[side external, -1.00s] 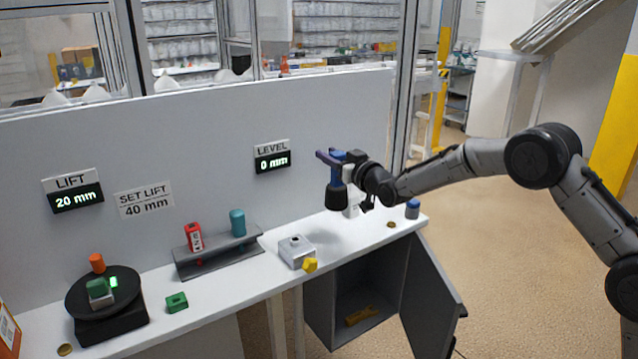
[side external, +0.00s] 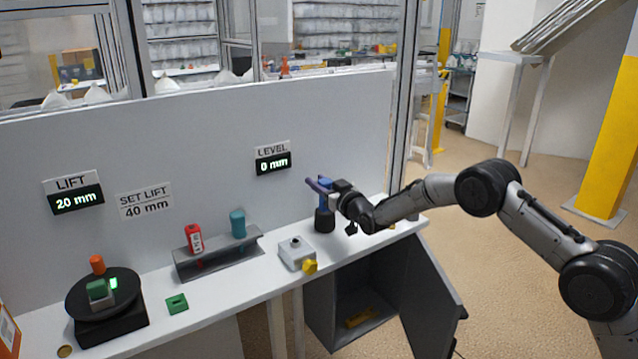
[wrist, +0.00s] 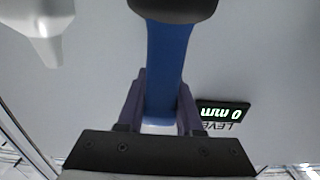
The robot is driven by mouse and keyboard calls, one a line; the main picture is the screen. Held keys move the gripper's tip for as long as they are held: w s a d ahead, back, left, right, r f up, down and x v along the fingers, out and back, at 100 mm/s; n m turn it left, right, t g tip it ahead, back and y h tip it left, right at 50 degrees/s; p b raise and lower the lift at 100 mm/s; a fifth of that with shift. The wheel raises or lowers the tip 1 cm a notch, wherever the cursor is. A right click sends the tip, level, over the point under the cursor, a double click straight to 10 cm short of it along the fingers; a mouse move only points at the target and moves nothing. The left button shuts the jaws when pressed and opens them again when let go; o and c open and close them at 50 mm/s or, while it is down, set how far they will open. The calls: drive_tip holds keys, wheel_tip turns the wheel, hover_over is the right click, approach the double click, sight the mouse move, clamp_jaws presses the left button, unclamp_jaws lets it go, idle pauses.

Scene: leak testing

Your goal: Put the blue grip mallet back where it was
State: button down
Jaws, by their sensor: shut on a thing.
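The mallet has a blue grip and a dark head. In the side view the mallet (side external: 325,218) is upright with its head down, at or just above the white bench top near the back panel; I cannot tell whether it touches. My gripper (side external: 322,187) is shut on the blue grip above the head. In the wrist view the blue grip (wrist: 168,70) runs between the two purple fingers of my gripper (wrist: 160,105), with the dark head (wrist: 172,8) at the top edge.
A shelf (side external: 218,256) holds a red item and a teal cylinder (side external: 238,224). A black lift stand (side external: 110,328) is at far left. A cabinet door (side external: 432,300) hangs open below the bench.

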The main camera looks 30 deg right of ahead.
drive_tip(key=c, duration=0.6)
unclamp_jaws()
drive_tip(key=shift+f, duration=0.15)
drive_tip(key=shift+o, duration=0.2)
